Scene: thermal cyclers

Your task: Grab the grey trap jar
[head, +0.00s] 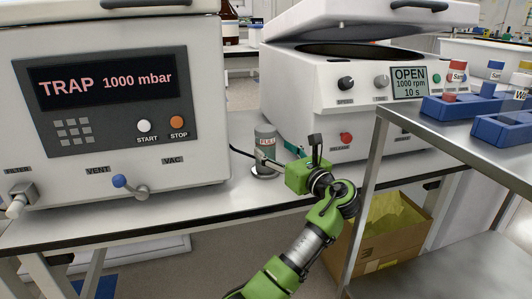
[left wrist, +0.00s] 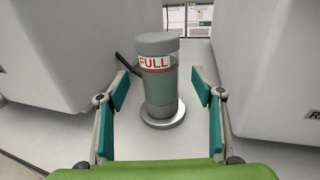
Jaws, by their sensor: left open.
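The grey trap jar (head: 265,148) stands upright on the bench between the two machines, with a grey lid, a "FULL" label and a round metal base. It also shows in the left wrist view (left wrist: 161,85), just beyond the fingers and centred between them. My left gripper (head: 281,158) is open, its fingers pointing at the jar, one at each side in the wrist view (left wrist: 165,110). In the head view the gripper partly covers the jar's lower part. The jar seems not to be touched by the fingers. My right gripper is not in view.
The trap unit (head: 110,170) reading 1000 mbar stands left of the jar. The centrifuge (head: 300,95) with raised lid stands at right. A black hose (left wrist: 127,65) reaches the jar.

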